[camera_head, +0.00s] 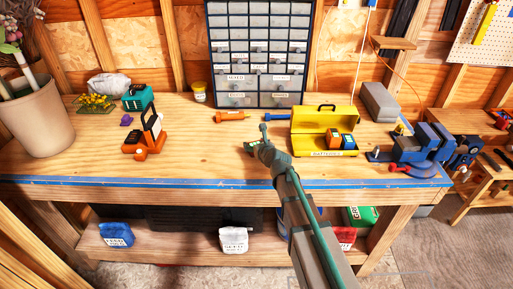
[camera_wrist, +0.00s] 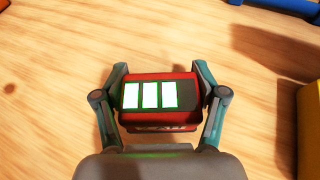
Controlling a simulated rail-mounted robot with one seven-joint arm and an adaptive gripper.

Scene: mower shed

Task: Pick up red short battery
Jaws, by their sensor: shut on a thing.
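The red short battery (camera_wrist: 160,104) sits between the fingers of my gripper (camera_wrist: 159,97) in the wrist view. It has a dark top with three pale, green-edged panels. The fingers press on its left and right sides, so my gripper is shut on it. In the head view my gripper (camera_head: 259,146) is over the front middle of the workbench, left of the yellow box. There the battery is mostly hidden by my gripper. I cannot tell whether it touches the bench.
The yellow toolbox (camera_head: 324,119) stands open to the right, with batteries inside. Orange (camera_head: 230,116) and blue (camera_head: 277,117) tools lie behind my gripper. An orange tool (camera_head: 146,139) and a teal device (camera_head: 138,97) stand left. A blue vise (camera_head: 412,147) is far right.

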